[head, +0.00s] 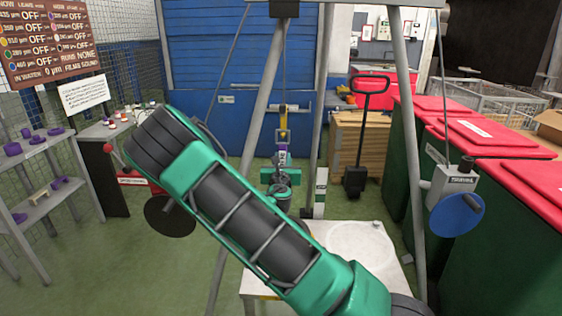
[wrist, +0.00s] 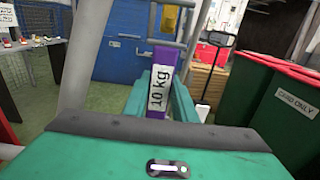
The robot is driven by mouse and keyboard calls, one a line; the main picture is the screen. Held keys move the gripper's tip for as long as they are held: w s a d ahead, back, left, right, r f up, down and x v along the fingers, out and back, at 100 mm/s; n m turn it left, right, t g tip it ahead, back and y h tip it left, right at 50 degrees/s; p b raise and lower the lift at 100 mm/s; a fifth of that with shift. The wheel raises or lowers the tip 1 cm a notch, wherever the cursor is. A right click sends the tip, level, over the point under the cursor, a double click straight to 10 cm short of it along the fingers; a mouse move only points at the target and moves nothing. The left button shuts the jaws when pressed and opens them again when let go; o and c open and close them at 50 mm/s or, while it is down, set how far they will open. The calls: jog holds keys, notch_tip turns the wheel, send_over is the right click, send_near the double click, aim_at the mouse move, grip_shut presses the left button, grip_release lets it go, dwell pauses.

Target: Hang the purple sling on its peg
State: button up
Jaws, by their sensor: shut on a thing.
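The purple sling (wrist: 166,57) is a flat upright strap with a white "10 kg" label, in the middle of the wrist view. It shows small in the head view (head: 283,160), below a yellow hook piece (head: 283,122) on a hanging line. My gripper (head: 282,176) is shut on the sling, its green fingers on both sides of the strap. The sling's top meets the hanging hardware; I cannot tell whether it is still hooked there. My gripper hides its lower end. I cannot make out the sling's peg in either view.
A grey frame leg (head: 257,125) rises close left of my gripper. A white-topped table (head: 365,245) stands below. A blue hand wheel (head: 455,213) and green bins (head: 480,205) are at right. Shelves (head: 40,200) with purple pieces stand at left. Green floor is open at left.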

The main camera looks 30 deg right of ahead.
jog(key=shift+v, duration=2.8)
jog(key=shift+w, duration=0.1)
